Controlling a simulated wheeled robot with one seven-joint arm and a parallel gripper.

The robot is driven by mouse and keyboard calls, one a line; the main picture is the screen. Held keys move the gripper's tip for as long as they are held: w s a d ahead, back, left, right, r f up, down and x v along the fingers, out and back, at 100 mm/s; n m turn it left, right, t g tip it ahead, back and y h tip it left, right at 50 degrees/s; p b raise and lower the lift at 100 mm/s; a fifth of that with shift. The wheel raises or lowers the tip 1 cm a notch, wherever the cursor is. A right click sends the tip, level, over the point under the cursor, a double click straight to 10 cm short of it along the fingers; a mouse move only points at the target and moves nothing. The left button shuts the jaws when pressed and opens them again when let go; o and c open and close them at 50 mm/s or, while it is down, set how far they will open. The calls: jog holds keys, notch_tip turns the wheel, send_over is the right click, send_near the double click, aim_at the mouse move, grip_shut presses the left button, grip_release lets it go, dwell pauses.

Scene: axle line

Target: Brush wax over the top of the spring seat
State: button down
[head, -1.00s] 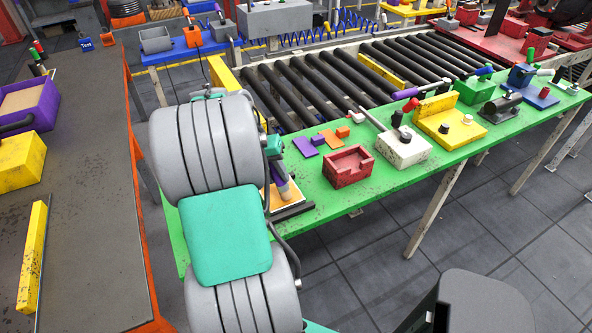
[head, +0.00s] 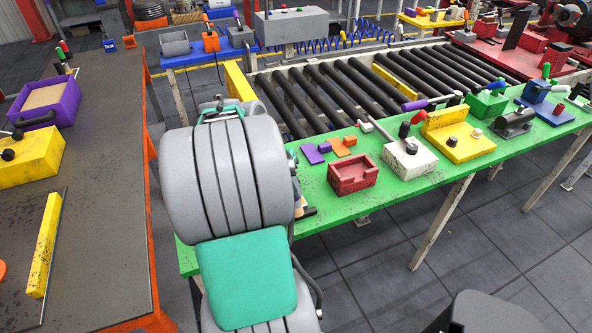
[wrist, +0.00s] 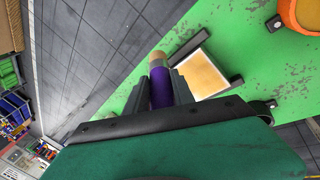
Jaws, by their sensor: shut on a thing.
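My gripper (wrist: 163,85) is shut on a brush (wrist: 160,88) with a purple handle and a tan tip. The brush points away from the wrist, over the green table (wrist: 120,105). A shallow square tray (wrist: 200,72) with a pale rim and an amber-tan inside lies just right of the brush tip in the wrist view. The tip appears apart from it; its height is unclear. An orange rounded thing (wrist: 286,14) is cut off at the top right; I cannot tell whether it is the spring seat. In the head view my arm hides the gripper and brush.
On the green table in the head view stand a red open block (head: 352,172), a white block with a lever (head: 409,159) and a yellow fixture (head: 459,143). A roller conveyor (head: 350,85) runs behind. A grey table (head: 105,185) stands left, with a purple box (head: 48,103).

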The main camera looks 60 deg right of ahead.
jog(key=shift+r+p, duration=2.1)
jog(key=shift+r, duration=0.55)
